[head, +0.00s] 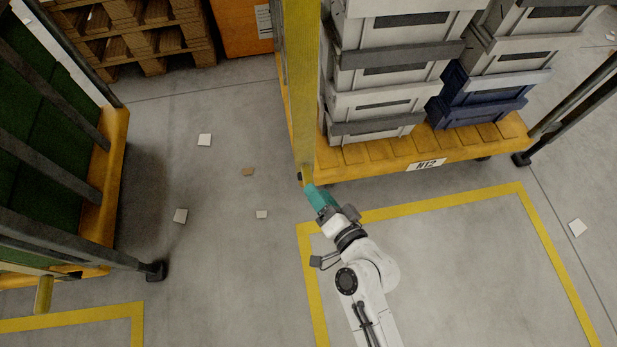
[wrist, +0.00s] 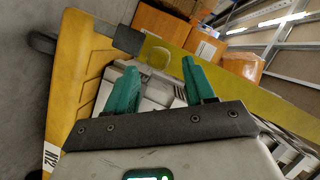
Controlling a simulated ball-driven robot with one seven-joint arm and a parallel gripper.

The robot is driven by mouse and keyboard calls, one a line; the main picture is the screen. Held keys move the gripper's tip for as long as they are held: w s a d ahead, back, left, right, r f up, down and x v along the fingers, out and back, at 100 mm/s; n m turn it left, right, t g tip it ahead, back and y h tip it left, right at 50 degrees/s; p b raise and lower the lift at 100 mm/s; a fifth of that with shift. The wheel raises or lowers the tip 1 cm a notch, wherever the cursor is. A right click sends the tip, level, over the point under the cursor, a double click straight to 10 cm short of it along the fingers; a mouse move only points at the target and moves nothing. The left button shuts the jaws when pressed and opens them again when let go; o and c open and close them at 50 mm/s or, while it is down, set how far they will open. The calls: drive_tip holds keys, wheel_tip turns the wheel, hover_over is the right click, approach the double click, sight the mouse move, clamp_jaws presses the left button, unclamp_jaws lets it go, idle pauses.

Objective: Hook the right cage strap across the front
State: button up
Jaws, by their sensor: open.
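The right cage has a yellow-orange base (head: 465,150) with a label that seems to read N12, and it holds stacked grey crates (head: 375,65) and blue crates (head: 480,97). A wide yellow strap (head: 303,85) hangs along its left front side, with a small dark end piece at the bottom. In the wrist view the strap (wrist: 235,85) runs slantwise beyond the fingers, with its dark end piece (wrist: 128,39) at upper left. My gripper (head: 308,188) is at the strap's lower end; its teal fingers (wrist: 160,72) are apart with nothing clearly between them. Contact with the strap cannot be told.
A left cage with an orange base (head: 112,170) and green contents stands across a floor gap. Wooden pallets (head: 140,40) and an orange box (head: 240,25) are behind. Yellow floor lines (head: 530,215) mark open floor before the right cage. Paper scraps (head: 204,140) lie about.

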drive_tip(key=shift+x, duration=2.75)
clamp_jaws()
